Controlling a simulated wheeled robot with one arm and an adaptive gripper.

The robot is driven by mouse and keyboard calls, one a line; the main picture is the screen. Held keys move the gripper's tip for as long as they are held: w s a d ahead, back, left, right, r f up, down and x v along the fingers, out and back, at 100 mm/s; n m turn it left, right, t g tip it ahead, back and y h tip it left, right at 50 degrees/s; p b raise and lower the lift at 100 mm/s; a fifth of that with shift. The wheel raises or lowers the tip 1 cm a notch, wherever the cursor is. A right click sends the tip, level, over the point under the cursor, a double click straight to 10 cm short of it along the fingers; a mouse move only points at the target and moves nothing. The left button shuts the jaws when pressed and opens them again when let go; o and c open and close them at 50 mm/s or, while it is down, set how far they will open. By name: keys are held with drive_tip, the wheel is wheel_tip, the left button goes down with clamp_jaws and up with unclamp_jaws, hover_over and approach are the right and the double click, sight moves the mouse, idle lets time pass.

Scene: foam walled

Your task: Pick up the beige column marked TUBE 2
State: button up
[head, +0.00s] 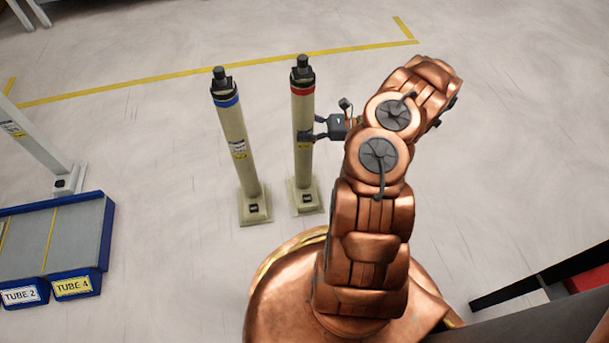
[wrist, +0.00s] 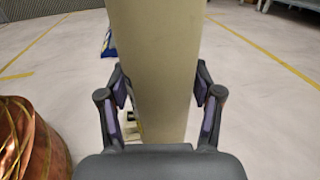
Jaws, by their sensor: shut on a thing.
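Two beige columns stand upright on square bases in the head view. One has a red band (head: 303,100) and a black cap; the other, to its left, has a blue band (head: 232,135). The blue-banded one carries a small label too small to read; no readable marking shows on the red-banded one. My gripper (head: 308,136) reaches the red-banded column from the right, at about mid-height, and is shut on it. In the wrist view the beige shaft (wrist: 155,60) stands between the two fingers, with a finger pad at each side.
A blue-edged grey tray (head: 75,235) with signs TUBE 2 and TUBE 4 lies at the left. A grey post (head: 40,140) stands behind it. Yellow lines mark the floor behind the columns. A dark-edged object (head: 545,280) is at lower right. Floor right of my arm is clear.

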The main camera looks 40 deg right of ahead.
clamp_jaws()
drive_tip(key=shift+r, duration=0.1)
